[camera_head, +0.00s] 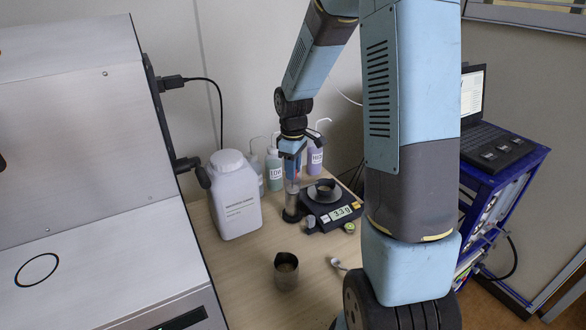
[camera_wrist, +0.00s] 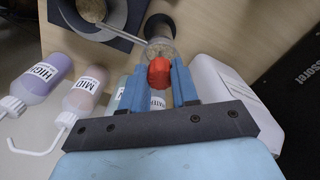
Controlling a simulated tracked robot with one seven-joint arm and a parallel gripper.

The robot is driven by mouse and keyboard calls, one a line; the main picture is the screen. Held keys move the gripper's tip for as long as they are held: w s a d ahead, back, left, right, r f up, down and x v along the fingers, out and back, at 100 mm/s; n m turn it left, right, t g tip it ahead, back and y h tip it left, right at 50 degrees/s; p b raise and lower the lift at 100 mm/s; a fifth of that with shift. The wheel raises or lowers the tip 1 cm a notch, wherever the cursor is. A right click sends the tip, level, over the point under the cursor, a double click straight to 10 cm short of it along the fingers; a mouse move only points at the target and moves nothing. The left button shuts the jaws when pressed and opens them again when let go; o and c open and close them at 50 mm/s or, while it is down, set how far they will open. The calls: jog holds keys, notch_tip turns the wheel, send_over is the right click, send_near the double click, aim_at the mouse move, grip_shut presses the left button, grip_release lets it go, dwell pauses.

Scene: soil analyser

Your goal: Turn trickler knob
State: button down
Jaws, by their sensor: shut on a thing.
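The trickler's red knob (camera_wrist: 159,74) shows between the two blue fingers of my gripper (camera_wrist: 159,69) in the wrist view. The fingers are shut on it from both sides. The trickler's clear body (camera_wrist: 160,49) stands just beyond the knob, and its thin tube (camera_wrist: 118,33) points toward the dark bowl on the scale. In the head view my gripper (camera_head: 292,172) points down onto the upright trickler (camera_head: 292,205), and the fingers mostly hide the knob. The black scale (camera_head: 322,209) with the bowl (camera_head: 325,186) stands beside it; its display appears to read 3.3 g.
A white jug (camera_head: 234,200) stands left of the trickler. Several wash bottles (camera_head: 274,170) stand behind it. A metal cup (camera_head: 286,270) and a small spoon (camera_head: 337,264) are on the front of the table. A laptop (camera_head: 490,135) sits on a blue cart at the right.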

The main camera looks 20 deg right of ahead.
jog(key=c, duration=0.8)
grip_release()
notch_tip(320, 180, up, 14)
jog(key=shift+f, duration=0.15)
jog(key=shift+s+a+r+m+t, duration=0.1)
jog(key=shift+s+r+m+t, duration=1.2)
jog(key=shift+s, duration=2.95)
jog(key=shift+s+d+r+m+t, duration=0.1)
jog(key=shift+s+r+m+t, duration=0.45)
jog(key=shift+s+r+m, duration=2.55)
jog(key=shift+s+a+r+m+t, duration=0.1)
jog(key=shift+s+r+m+t, duration=0.45)
jog(key=shift+s, duration=4.85)
jog(key=shift+n+t, duration=0.25)
jog(key=shift+t, duration=0.15)
